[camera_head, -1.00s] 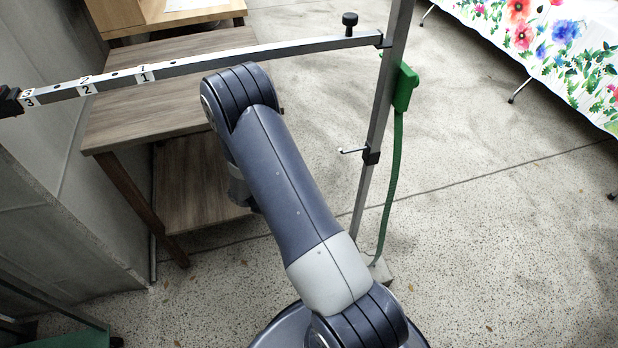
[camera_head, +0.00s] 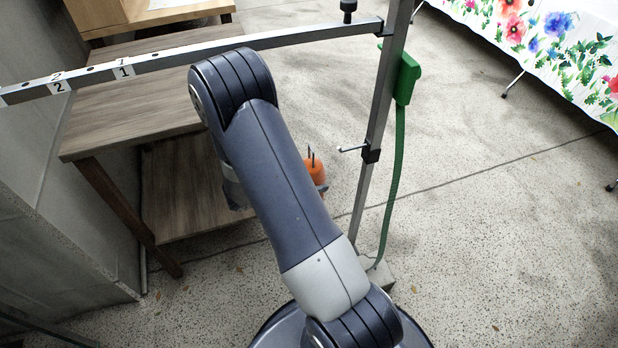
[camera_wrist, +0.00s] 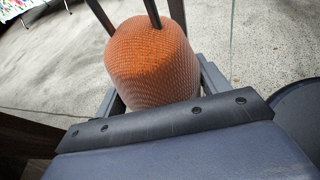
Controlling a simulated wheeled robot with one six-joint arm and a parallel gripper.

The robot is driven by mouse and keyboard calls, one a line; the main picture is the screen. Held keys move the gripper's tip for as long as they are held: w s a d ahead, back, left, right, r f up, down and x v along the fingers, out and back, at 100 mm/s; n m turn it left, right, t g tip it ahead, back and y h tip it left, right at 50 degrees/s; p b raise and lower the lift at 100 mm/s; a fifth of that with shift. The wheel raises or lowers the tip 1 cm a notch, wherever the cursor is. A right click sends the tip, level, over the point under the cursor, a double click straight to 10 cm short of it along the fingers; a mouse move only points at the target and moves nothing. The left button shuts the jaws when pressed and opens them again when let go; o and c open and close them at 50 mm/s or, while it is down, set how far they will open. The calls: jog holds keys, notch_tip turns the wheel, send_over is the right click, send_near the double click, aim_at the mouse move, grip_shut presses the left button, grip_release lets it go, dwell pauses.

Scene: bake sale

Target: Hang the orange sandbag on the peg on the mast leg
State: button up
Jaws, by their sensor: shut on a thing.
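The orange sandbag (camera_wrist: 152,62) fills the upper middle of the wrist view, with dark straps rising from its top. My gripper (camera_wrist: 158,98) is shut on it, one finger at each side. In the head view the sandbag (camera_head: 316,172) shows partly from behind my arm, left of the mast leg (camera_head: 376,130). The peg (camera_head: 350,149) is a short pin pointing left from a black clamp on the mast leg. The sandbag is apart from the peg in the picture, a little lower and to the left. My fingers are mostly hidden in the head view.
A numbered metal crossbar (camera_head: 180,57) runs left from the mast at the top. A green box (camera_head: 407,78) with a green cable is on the mast's right side. A wooden shelf table (camera_head: 130,90) stands at left. A flowered tablecloth (camera_head: 560,50) hangs at upper right.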

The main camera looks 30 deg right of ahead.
jog(key=shift+a, duration=0.1)
jog(key=s+d+f+b, duration=0.1)
jog(key=s+d+b, duration=0.1)
jog(key=d, duration=0.7)
jog(key=shift+d+f+b, duration=0.15)
jog(key=shift+b, duration=0.5)
dwell(1.0)
jog(key=shift+s+d, duration=0.1)
jog(key=shift+s, duration=0.05)
jog(key=shift+f+b, duration=0.55)
jog(key=shift+f, duration=0.05)
dwell(1.3)
jog(key=o, duration=1.8)
jog(key=shift+f, duration=0.1)
jog(key=shift+c, duration=0.2)
